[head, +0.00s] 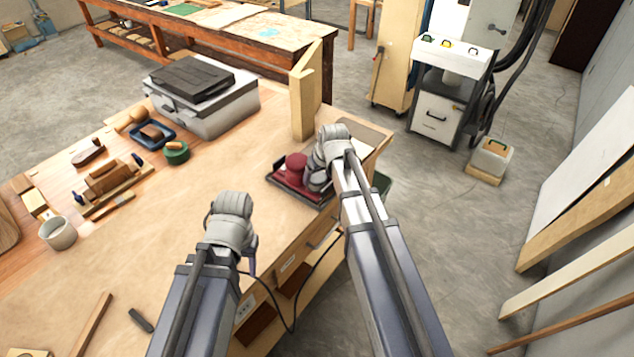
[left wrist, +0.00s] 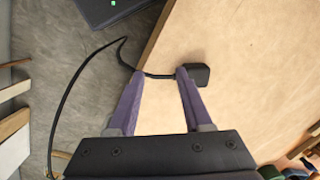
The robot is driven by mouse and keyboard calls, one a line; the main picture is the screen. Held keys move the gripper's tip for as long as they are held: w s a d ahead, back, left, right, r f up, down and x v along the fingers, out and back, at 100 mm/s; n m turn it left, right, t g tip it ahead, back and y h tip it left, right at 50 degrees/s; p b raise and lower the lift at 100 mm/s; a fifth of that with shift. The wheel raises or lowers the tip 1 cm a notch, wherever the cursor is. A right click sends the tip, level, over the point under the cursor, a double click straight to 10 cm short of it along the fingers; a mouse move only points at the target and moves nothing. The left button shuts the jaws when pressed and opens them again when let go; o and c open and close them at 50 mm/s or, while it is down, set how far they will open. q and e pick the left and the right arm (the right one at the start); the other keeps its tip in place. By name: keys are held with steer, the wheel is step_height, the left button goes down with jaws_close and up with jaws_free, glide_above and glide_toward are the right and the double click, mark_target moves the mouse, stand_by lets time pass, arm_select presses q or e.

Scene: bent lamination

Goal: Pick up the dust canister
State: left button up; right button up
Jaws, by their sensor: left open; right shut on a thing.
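A pale, boxy canister with a green handle (head: 492,155) stands on the floor at the right of the head view; it looks like the dust canister, though I cannot be sure. Both grippers are at the workbench, well away from it. My left gripper (head: 250,258) is open above the bench's front edge. In the left wrist view its fingers (left wrist: 161,75) are apart, with a black cable across their tips and a small black block (left wrist: 196,75) by the right tip. My right gripper (head: 312,180) is shut at a red object (head: 293,168) on a dark tray; its fingertips are mostly hidden.
The workbench (head: 185,235) holds a grey case (head: 205,110), a green tape roll (head: 176,152), a mug (head: 58,232) and wooden tools. A cart (head: 440,105) with hoses stands behind the canister. Boards (head: 590,205) lean at the right. Open floor lies between bench and boards.

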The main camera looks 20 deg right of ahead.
mark_target(318, 177)
steer(key=c, duration=1)
arm_select(q)
steer(key=shift+r, duration=0.1)
step_height(318, 177, up, 10)
steer(key=p, duration=1)
arm_select(e)
step_height(318, 177, up, 10)
